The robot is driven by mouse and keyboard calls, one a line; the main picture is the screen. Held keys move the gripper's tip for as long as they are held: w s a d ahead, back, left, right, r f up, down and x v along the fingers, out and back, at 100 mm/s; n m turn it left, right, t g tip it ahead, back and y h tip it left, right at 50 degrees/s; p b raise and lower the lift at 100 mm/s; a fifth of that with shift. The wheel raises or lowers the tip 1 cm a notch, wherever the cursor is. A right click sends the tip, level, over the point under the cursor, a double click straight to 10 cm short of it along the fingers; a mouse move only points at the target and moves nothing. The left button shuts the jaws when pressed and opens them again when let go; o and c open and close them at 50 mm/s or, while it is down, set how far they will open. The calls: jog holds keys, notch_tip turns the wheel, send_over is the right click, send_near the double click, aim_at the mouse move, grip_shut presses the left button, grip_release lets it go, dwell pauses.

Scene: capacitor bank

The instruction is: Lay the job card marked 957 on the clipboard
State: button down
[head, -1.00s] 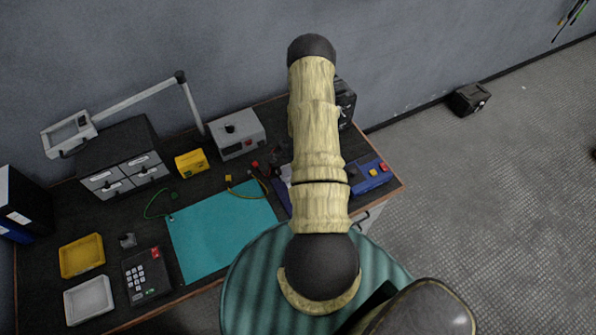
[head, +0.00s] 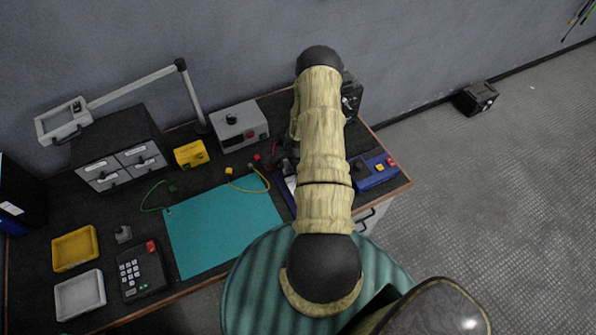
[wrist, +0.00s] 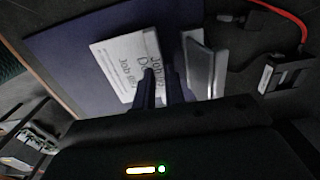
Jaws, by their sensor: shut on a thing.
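My gripper (wrist: 161,88) is shut on a white job card (wrist: 154,55), seen nearly edge-on between the dark fingers in the wrist view. The card is over the dark blue clipboard (wrist: 70,45), beside its silver clip (wrist: 205,67). White paper with printed "Job" lettering (wrist: 117,72) shows just left of the fingers; I cannot tell whether it is the same card or another. The number 957 is not readable. In the head view the clipboard (head: 286,194) shows as a blue strip, mostly hidden behind my arm, and the gripper is hidden.
A teal mat (head: 225,228) lies left of the clipboard. A blue box with buttons (head: 374,172) stands to its right. A grey meter box (head: 239,125), a yellow box (head: 191,154) and drawers (head: 120,155) stand behind. A red cable (wrist: 290,18) runs near the clip.

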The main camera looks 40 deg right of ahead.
jog(key=shift+f, duration=0.55)
jog(key=c, duration=1.4)
grip_release()
jog(key=shift+r, duration=0.1)
notch_tip(320, 180, up, 17)
jog(key=shift+r+b, duration=0.1)
jog(key=shift+b, duration=0.5)
